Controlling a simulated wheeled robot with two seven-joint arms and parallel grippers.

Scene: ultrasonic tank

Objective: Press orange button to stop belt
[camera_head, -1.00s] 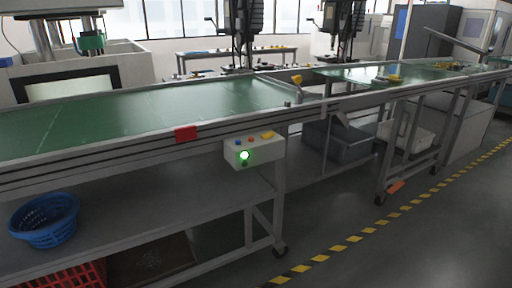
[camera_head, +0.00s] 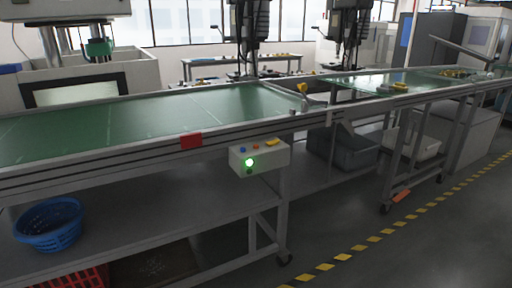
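A grey control box (camera_head: 268,160) is fixed to the front edge of the conveyor, right of the picture's middle. On its top are a blue button, a small orange button (camera_head: 256,147) and a yellow piece (camera_head: 273,142). A green light (camera_head: 249,162) glows on its front face. The green belt (camera_head: 130,120) runs across the left half of the view, with thin cross lines on it. Neither of my grippers shows in this view.
A blue basket (camera_head: 48,225) stands on the lower shelf, with a red crate (camera_head: 80,278) below. A second conveyor (camera_head: 400,83) continues at the right. The floor in front, with a yellow-black stripe (camera_head: 375,238), is clear.

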